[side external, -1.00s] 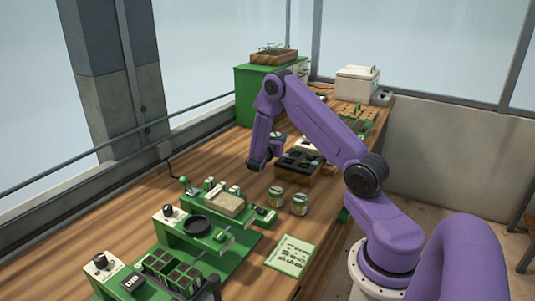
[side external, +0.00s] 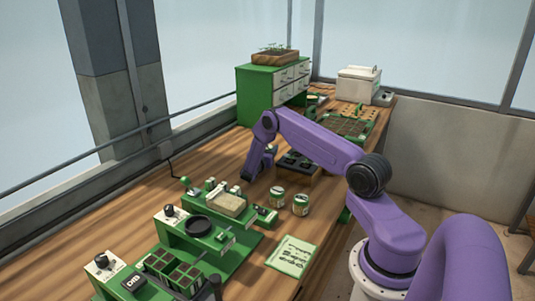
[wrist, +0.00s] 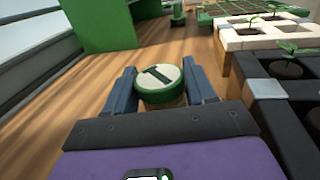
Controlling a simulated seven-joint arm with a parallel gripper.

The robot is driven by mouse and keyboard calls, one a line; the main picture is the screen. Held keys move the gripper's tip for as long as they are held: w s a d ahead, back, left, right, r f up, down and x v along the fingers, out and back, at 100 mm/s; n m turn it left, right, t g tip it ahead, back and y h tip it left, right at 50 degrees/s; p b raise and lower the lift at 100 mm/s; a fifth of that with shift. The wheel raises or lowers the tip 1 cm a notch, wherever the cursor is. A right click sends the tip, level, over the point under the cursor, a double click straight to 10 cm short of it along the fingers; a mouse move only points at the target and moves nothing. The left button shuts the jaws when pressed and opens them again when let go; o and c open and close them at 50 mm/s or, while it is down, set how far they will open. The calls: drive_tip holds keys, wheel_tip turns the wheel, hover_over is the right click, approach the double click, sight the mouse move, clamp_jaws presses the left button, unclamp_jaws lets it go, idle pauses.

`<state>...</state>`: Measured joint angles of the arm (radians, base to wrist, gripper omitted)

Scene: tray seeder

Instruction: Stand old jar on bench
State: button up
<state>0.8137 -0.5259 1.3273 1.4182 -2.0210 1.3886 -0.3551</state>
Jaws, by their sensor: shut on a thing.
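A jar with a green-rimmed, cream lid bearing a dark green mark (wrist: 160,78) sits between the two blue-grey fingers of my gripper (wrist: 163,92) in the wrist view. The gripper is shut on its sides. In the side view my gripper (side external: 264,161) is low over the wooden bench (side external: 205,160), and the held jar (side external: 271,149) shows only in part behind my arm. The jar looks about upright, lid up. Its base is hidden, so I cannot tell whether it touches the bench.
Black seedling trays (wrist: 285,105) and a white one (wrist: 255,35) stand close on the right. Two other jars (side external: 277,194) (side external: 300,204) and the green seeder (side external: 200,240) are nearer the side camera. A green drawer cabinet (side external: 255,95) stands behind. Bare bench lies left of the jar.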

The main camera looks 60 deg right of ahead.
drive_tip(key=shift+f, duration=0.75)
drive_tip(key=shift+f, duration=0.1)
drive_tip(key=o, duration=1.1)
drive_tip(key=shift+c, duration=0.2)
